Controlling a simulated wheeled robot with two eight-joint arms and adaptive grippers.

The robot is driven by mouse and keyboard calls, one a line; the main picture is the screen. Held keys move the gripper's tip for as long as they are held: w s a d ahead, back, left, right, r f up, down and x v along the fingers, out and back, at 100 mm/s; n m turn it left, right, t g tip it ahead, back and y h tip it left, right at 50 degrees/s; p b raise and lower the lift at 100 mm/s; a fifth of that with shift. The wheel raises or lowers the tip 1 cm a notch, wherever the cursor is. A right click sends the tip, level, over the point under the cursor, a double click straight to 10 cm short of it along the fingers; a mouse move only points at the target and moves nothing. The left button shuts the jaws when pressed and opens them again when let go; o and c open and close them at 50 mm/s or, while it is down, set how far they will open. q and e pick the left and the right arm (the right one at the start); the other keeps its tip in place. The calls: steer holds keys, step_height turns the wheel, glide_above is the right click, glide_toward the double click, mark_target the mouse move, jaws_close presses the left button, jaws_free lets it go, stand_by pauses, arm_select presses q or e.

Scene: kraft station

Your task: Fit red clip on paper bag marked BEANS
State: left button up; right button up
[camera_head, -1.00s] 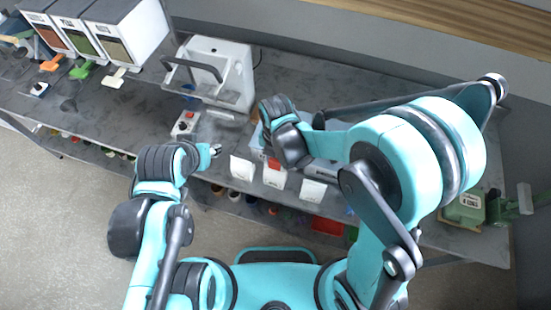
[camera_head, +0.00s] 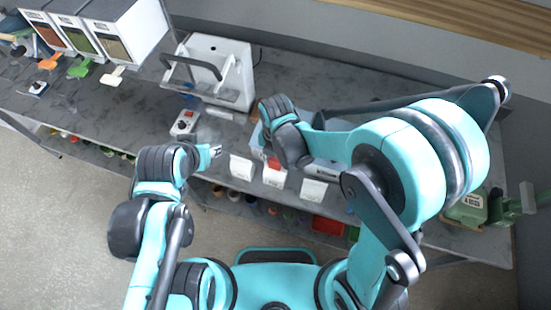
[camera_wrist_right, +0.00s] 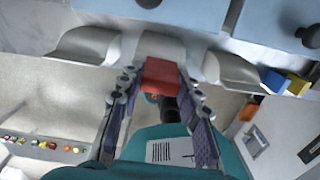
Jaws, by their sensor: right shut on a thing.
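Three white paper bags stand in a row at the table's front edge: a left bag (camera_head: 241,167), a middle bag (camera_head: 274,178) and a right bag (camera_head: 313,190). Their print is too small to read. My right gripper (camera_wrist_right: 158,88) is shut on the red clip (camera_wrist_right: 161,76). The clip is at the top of the middle bag, which also shows in the right wrist view (camera_wrist_right: 160,47); I cannot tell whether the clip grips it. In the head view, the clip (camera_head: 273,162) shows just below my right gripper. My left gripper (camera_head: 216,151) is left of the bags, its jaws too small to judge.
A light blue bin (camera_head: 256,136) stands behind the bags. A white machine (camera_head: 222,70) stands behind at left, with a small switch box (camera_head: 184,123) in front. Dispensers (camera_head: 125,35) are at far left, a green device (camera_head: 466,208) at far right. The back right tabletop is clear.

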mark_target(276, 159)
steer(key=shift+f+b, duration=0.35)
steer(key=shift+f, duration=0.1)
steer(key=o, duration=1.9)
steer(key=shift+r, duration=0.2)
steer(key=shift+r+p, duration=1)
steer(key=shift+r, duration=0.3)
steer(key=shift+r, duration=0.15)
steer(key=shift+r+p, duration=2.1)
steer(key=shift+r, duration=0.85)
